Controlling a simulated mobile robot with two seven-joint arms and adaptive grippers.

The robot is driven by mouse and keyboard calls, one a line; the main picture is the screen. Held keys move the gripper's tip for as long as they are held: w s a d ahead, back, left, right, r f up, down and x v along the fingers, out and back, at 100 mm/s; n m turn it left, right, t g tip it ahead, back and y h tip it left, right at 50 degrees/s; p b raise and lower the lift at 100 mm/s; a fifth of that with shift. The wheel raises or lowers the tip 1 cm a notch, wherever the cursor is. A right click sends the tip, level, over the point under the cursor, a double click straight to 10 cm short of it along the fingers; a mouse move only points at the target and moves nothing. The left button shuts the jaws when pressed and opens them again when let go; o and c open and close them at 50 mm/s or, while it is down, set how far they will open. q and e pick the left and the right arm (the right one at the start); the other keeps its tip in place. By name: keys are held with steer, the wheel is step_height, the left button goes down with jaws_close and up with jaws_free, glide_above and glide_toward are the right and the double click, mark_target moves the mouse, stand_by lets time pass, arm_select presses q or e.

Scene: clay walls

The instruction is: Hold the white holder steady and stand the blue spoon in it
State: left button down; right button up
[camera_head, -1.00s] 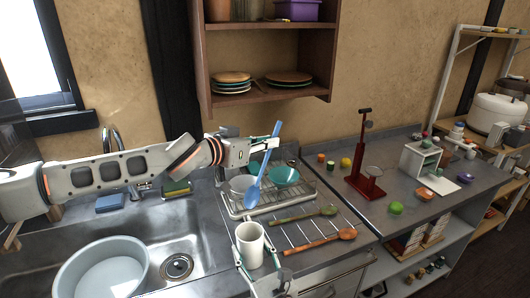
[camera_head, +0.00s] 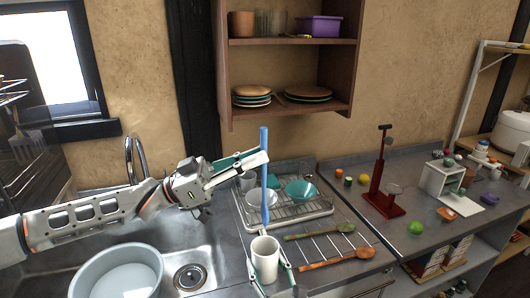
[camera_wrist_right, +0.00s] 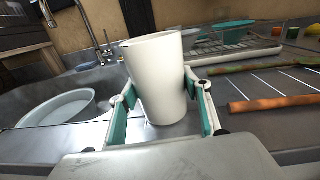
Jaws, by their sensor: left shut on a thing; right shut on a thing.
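The blue spoon (camera_head: 265,203) stands nearly upright in the head view. My left gripper (camera_head: 262,158) is shut on its upper part. The spoon's lower end shows just above the rim of the white holder (camera_head: 265,262); I cannot tell whether it is over the opening or behind it. The holder is upright at the counter's front. My right gripper (camera_head: 270,281) is shut around it, and in the right wrist view the green-padded fingers (camera_wrist_right: 163,115) press the sides of the holder (camera_wrist_right: 158,85). The spoon does not show in that wrist view.
A dish rack (camera_head: 300,217) with bowls stands behind the holder. A green spoon (camera_head: 320,232) and an orange spoon (camera_head: 338,259) lie to the right. A sink with a pale basin (camera_head: 116,272) is at left. A red stand (camera_head: 380,190) is farther right.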

mark_target(263, 205)
arm_select(q)
steer(key=shift+f, duration=6.65)
steer(key=c, duration=2)
jaws_free()
steer(key=shift+a, duration=0.1)
steer(key=v, duration=1.2)
